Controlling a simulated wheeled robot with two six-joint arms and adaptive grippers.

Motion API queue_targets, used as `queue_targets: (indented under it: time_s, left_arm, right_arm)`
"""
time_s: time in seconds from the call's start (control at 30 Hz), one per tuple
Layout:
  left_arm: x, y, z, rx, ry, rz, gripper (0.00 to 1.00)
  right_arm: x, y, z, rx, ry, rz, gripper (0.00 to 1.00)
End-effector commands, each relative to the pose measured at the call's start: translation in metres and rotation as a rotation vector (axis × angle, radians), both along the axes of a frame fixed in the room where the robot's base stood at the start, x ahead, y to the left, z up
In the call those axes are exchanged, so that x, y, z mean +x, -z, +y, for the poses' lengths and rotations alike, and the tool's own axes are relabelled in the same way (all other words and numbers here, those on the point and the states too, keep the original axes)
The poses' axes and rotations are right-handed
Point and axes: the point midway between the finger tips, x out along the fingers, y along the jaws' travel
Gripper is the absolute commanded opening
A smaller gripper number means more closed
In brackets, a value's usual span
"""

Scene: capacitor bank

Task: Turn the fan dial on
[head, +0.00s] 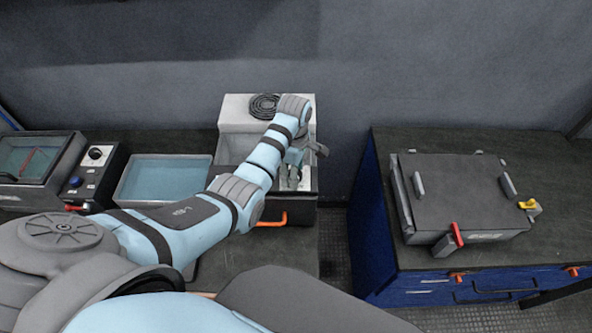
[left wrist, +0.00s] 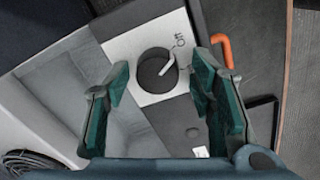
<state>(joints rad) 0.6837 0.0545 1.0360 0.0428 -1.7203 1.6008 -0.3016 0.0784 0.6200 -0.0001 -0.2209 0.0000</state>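The fan dial (left wrist: 154,74) is a round dark knob with a white pointer line, on a white plate (left wrist: 112,50) marked "Off". In the left wrist view the pointer slants up and right, toward the "Off" mark. My left gripper (left wrist: 162,82) is open and empty, with its two green-padded fingers apart on either side of the dial; I cannot tell whether they touch it. In the head view the left gripper (head: 297,165) is over the right side of the grey fan unit (head: 236,113), and I cannot make out the dial there. My right gripper is not in view.
A coiled black grille (head: 264,106) tops the fan unit, with an orange handle (head: 271,221) in front. A blue-filled tray (head: 165,180) and a control box with another knob (head: 95,153) stand to the left. A lidded grey case (head: 460,190) sits on the right bench.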

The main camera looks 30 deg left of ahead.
Motion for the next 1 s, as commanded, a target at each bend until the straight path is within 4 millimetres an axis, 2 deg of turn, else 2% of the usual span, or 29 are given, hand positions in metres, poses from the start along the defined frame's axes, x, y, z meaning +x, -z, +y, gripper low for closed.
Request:
queue_targets:
  time_s: [0.03,0.23,0.63,1.0]
  left_arm:
    - [0.0001,-0.0001,-0.0001,0.0,0.0,0.0,0.37]
    - [0.0,-0.0001,-0.0001,0.0,0.0,0.0,0.06]
    - [-0.0003,0.0001,-0.0003,0.0,0.063,0.002,0.06]
    - [-0.0005,0.0003,-0.0003,0.001,0.33,0.003,0.06]
  right_arm:
    - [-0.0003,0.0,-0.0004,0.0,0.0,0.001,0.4]
    - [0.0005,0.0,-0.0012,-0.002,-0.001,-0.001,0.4]
    - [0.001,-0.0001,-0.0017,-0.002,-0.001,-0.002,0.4]
    - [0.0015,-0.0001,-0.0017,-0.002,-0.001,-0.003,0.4]
